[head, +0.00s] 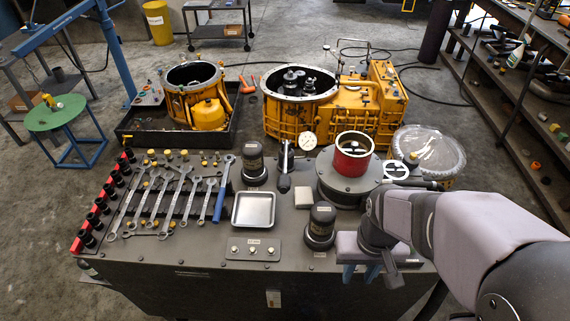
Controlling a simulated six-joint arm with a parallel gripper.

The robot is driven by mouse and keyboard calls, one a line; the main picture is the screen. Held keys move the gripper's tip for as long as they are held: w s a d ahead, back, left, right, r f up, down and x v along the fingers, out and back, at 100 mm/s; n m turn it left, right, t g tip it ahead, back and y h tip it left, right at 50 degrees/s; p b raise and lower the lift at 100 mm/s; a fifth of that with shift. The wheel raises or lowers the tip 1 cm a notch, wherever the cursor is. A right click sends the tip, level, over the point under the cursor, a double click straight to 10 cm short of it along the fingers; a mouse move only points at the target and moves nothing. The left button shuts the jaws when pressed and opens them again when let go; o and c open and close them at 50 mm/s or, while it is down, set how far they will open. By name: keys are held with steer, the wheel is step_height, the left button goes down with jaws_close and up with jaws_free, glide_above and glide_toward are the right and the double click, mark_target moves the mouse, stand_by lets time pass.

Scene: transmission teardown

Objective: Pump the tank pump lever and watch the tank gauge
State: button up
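A round white dial gauge (309,141) stands upright at the front of the large orange housing (345,115); its reading is too small to make out. A thin metal bar handle (353,43) rises behind that housing; I cannot tell for sure whether it is the pump lever. A white ringed handle (396,170) lies beside a dark round fixture with a red ring (353,158). My gripper (368,273) points down at the bench's front right edge, apart from the gauge and both handles. Its bluish fingertips are partly hidden by my wrist, so its opening is unclear.
Wrenches (165,200), black sockets (95,215) and a silver tray (254,209) cover the bench's left and middle. Black capped cylinders (320,225) stand near my gripper. A clear-covered round container (428,150) is behind my arm. A shelf rack (520,120) stands at right.

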steer(key=shift+r, duration=0.15)
jaws_close()
step_height(320, 180, up, 9)
steer(key=n+p, duration=0.2)
steer(key=p, duration=1)
glide_above(284, 179)
steer(key=shift+s, duration=0.1)
step_height(284, 179, down, 4)
steer(key=m+b, duration=0.2)
steer(key=b, duration=0.3)
steer(key=shift+r, duration=0.15)
steer(key=shift+f+b, duration=0.3)
steer(key=shift+f, duration=0.3)
